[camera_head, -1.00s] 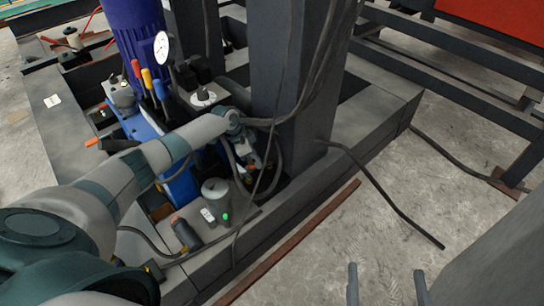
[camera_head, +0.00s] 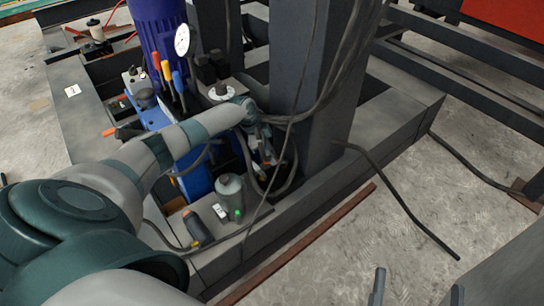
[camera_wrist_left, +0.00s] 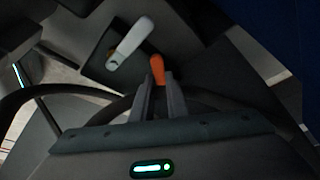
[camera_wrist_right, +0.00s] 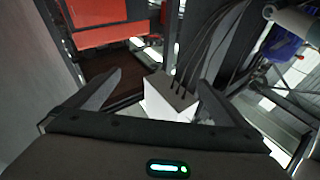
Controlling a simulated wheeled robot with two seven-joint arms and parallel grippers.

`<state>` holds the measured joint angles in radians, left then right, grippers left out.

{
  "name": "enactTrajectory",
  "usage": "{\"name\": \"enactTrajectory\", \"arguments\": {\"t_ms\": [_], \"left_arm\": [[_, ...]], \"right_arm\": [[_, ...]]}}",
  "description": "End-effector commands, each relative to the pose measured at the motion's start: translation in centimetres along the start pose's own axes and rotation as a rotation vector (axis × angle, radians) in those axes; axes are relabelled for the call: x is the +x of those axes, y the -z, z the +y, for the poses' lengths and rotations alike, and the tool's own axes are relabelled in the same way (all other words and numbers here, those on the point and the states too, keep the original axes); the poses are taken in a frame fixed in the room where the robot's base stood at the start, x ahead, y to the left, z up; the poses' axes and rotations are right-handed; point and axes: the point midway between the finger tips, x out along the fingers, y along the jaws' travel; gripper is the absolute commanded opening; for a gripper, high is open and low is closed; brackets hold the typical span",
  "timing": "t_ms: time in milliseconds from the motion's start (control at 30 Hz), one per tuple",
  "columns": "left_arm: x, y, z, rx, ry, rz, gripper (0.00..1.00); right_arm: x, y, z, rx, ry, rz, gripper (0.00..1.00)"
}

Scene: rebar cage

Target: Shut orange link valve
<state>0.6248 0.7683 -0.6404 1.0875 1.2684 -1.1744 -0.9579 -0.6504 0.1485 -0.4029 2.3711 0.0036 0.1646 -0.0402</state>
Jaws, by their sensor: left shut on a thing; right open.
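The orange valve lever (camera_wrist_left: 157,69) shows between the fingertips of my left gripper (camera_wrist_left: 158,82) in the left wrist view. The gripper is shut on it. A pale grey lever (camera_wrist_left: 130,39) lies beside it, apart from the fingers. In the head view my left gripper (camera_head: 266,148) is low beside the dark upright column, and the orange lever is too small and hidden there to make out. My right gripper (camera_wrist_right: 158,95) is open and empty, with its fingers wide apart. Its fingertips show at the bottom right of the head view (camera_head: 416,289).
The dark column (camera_head: 312,90) and hanging black cables (camera_head: 338,80) stand close to my left gripper. A blue pump unit (camera_head: 195,184) with coloured levers (camera_head: 166,70) and a gauge (camera_head: 182,40) is to its left. A grey-green canister (camera_head: 230,190) stands in front.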

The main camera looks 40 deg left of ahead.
Motion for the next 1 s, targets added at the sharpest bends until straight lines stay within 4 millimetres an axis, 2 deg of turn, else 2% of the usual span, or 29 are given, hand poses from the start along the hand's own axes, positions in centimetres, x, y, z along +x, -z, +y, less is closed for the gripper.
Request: {"name": "enactTrajectory", "arguments": {"t_ms": [100,133,200,667,867,1000], "left_arm": [[0.0,0.0,0.0,0.000,0.000,0.000,0.00],[0.0,0.0,0.0,0.000,0.000,0.000,0.18],[0.0,0.0,0.0,0.000,0.000,0.000,0.33],[-0.4,0.2,0.0,0.000,0.001,0.001,0.33],[-1.9,0.8,0.0,0.000,0.001,0.000,0.33],[-3.6,1.5,-0.1,0.002,0.002,0.000,0.33]], "right_arm": [[0.0,0.0,0.0,0.000,0.000,0.000,1.00],[0.0,0.0,0.0,0.000,0.000,0.000,1.00],[0.0,0.0,0.0,0.000,0.000,0.000,1.00],[0.1,-0.2,0.0,0.002,0.000,-0.016,1.00],[0.1,-1.7,0.6,0.003,-0.011,-0.099,1.00],[0.0,-3.2,1.1,0.007,-0.018,-0.185,1.00]]}}
